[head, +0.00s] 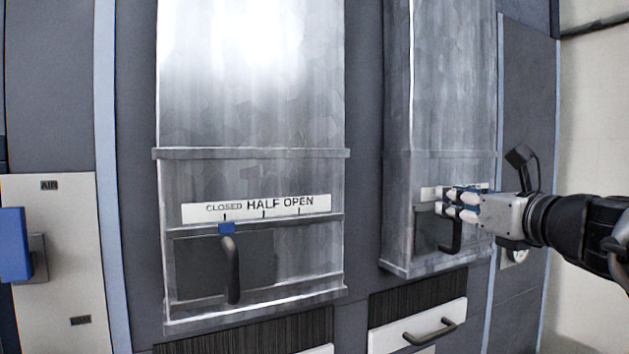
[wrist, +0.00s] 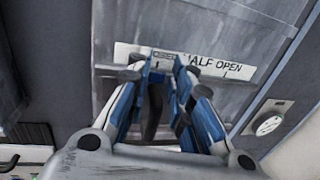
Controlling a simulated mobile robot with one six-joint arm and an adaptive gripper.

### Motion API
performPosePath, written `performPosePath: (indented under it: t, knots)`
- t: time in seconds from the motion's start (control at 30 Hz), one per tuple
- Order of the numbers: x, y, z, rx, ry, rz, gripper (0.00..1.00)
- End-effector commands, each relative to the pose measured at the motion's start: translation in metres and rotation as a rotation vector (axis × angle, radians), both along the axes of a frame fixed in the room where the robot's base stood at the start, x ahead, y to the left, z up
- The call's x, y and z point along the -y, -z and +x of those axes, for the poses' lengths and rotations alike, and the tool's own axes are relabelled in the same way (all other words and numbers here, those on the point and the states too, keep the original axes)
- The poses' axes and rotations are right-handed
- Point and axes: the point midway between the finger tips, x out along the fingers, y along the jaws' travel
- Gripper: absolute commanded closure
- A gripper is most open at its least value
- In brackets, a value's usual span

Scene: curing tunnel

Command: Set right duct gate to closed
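The right duct gate has a dark handle (head: 456,236) low on the right metal duct, mostly behind my gripper (head: 450,202) in the head view. In the wrist view the handle (wrist: 153,115) shows between the two blue-and-grey fingers of my gripper (wrist: 163,68). The fingers are apart, with a gap around the handle; contact is not clear. The gate's white scale label (wrist: 215,63) reads HALF OPEN on the right; its CLOSED end is partly behind the fingertips. A blue patch near the handle's top seems to be under the CLOSED end, but is partly hidden.
The left duct has its own gate with a dark handle (head: 231,270) and a blue pointer (head: 227,228) under CLOSED. A white drawer front (head: 385,340) with a handle is below the right duct. A panel with a blue box (head: 14,245) is at far left. A round dial (wrist: 268,124) is right of the duct.

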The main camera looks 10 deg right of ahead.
Motion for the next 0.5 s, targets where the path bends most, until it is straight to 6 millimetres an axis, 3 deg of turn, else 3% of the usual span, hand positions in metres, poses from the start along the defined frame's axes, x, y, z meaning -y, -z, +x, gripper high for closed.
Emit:
performPosePath:
  t: [0.2,0.5]
  knots:
    - [0.000,-0.036,0.001,0.000,-0.001,-0.001,0.79]
    - [0.000,-0.048,0.000,-0.002,0.000,0.001,0.79]
